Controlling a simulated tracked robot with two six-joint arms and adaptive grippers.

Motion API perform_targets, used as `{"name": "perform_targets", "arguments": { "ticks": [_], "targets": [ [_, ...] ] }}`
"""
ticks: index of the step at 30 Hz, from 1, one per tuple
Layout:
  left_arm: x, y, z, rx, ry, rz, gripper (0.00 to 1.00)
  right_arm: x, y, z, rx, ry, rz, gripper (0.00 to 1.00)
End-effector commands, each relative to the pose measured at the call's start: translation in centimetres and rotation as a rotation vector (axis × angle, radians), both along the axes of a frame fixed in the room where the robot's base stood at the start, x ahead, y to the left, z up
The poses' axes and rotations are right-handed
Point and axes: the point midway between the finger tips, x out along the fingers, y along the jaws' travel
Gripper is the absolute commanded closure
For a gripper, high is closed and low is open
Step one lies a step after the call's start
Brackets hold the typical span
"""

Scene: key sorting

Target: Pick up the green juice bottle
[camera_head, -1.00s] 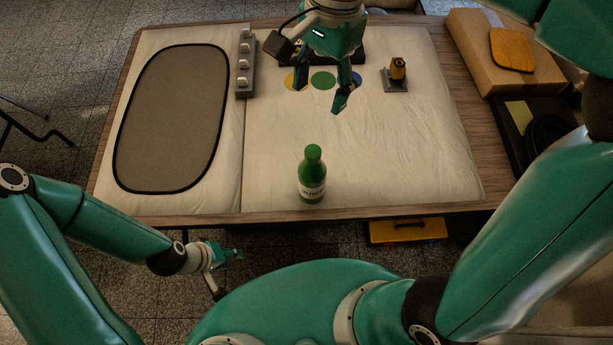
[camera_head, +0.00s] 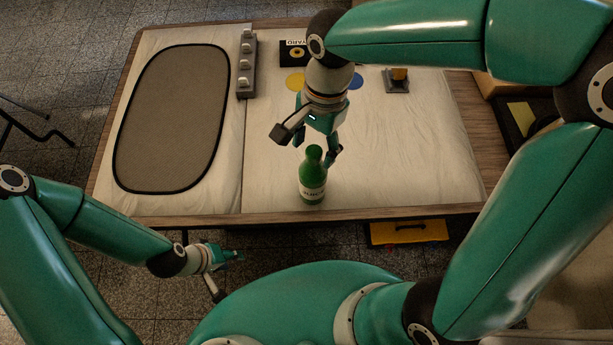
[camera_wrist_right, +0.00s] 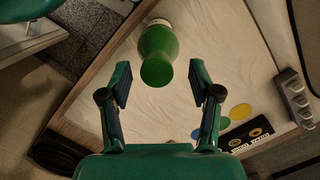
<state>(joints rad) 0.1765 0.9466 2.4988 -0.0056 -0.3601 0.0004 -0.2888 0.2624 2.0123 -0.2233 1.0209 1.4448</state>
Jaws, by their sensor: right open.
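The green juice bottle (camera_head: 312,180) stands upright near the table's front edge, with a white label around its body. In the right wrist view the bottle (camera_wrist_right: 158,55) shows from its cap end, ahead of and between the two fingers. My right gripper (camera_head: 318,156) is open at the bottle's far side, close to its neck; I cannot tell whether a finger touches it. The right gripper (camera_wrist_right: 160,85) also shows open in the wrist view with nothing clamped. My left gripper (camera_head: 238,255) is low in front of the table, away from the bottle; its jaws are too small to read.
A dark oval mat (camera_head: 172,118) lies on the left of the table (camera_head: 420,150). A grey rack (camera_head: 246,62) with several pegs stands at the back. A small stand (camera_head: 397,80) and coloured discs (camera_head: 295,81) are behind my right arm. The cloth right of the bottle is clear.

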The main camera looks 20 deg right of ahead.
Motion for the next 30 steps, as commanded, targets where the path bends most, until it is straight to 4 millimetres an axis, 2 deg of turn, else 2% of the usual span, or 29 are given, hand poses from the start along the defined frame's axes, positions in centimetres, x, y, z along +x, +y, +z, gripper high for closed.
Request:
{"name": "perform_targets", "arguments": {
  "ticks": [4, 12, 23, 30],
  "targets": [
    [0.0, 0.0, 0.0, 0.0, 0.0, 0.0, 0.6, -0.1, 0.2, -1.5, 0.0, 0.002, -0.002, 0.37],
    [0.0, 0.0, 0.0, 0.0, 0.0, 0.0, 0.6, -0.1, 0.2, -1.7, 0.0, -0.001, -0.002, 0.39],
    [0.0, 0.0, 0.0, 0.0, 0.0, 0.0, 0.6, -0.1, 0.2, -1.7, 0.001, -0.001, -0.002, 0.99],
    [0.0, 0.0, 0.0, 0.0, 0.0, 0.0, 0.6, -0.1, 0.2, -1.7, 0.001, -0.001, -0.002, 1.0]
  ]
}}
